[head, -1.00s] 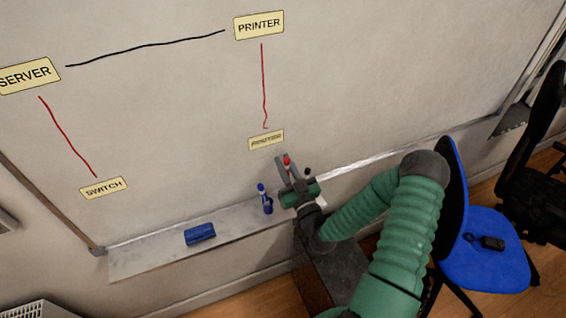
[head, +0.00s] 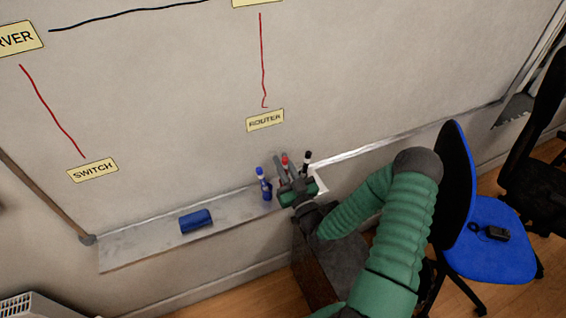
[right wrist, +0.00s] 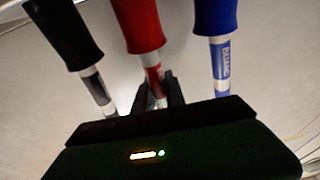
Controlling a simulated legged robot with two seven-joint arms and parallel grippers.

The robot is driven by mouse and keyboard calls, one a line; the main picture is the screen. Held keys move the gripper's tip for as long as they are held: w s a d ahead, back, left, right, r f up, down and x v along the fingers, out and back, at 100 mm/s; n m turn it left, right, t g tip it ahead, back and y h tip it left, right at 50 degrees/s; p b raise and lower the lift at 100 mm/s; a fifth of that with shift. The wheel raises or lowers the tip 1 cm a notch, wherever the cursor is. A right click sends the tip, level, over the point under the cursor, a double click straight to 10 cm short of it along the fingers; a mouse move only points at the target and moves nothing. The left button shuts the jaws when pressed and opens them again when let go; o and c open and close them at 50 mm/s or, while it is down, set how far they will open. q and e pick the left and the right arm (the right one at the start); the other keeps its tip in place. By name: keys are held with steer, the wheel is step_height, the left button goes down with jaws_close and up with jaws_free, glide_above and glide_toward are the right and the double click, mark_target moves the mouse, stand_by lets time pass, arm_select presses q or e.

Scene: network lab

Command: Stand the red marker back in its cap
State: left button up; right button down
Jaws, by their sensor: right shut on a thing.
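The red marker (head: 285,160) is upright between the fingers of my right gripper (head: 287,176), at the whiteboard tray. In the right wrist view the red marker (right wrist: 142,25) has its pale barrel between the dark fingertips (right wrist: 160,92). The gripper is shut on it. The fingers and hand hide its lower end in the head view, so I cannot tell whether it sits in its cap. My left gripper is not in view.
The blue marker (head: 264,184) stands just left of the gripper and the black marker (head: 307,158) just right, both close. A blue eraser (head: 196,221) lies further left on the tray (head: 130,246). A blue chair (head: 490,240) stands at right.

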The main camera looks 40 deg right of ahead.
steer(key=c, duration=1.3)
jaws_free()
steer(key=shift+a, duration=0.1)
steer(key=shift+s+f, duration=0.1)
steer(key=shift+s, duration=0.15)
steer(key=v, duration=1.6)
steer(key=shift+s+b, duration=0.2)
steer(key=shift+b, duration=0.1)
steer(key=shift+w+a, duration=0.1)
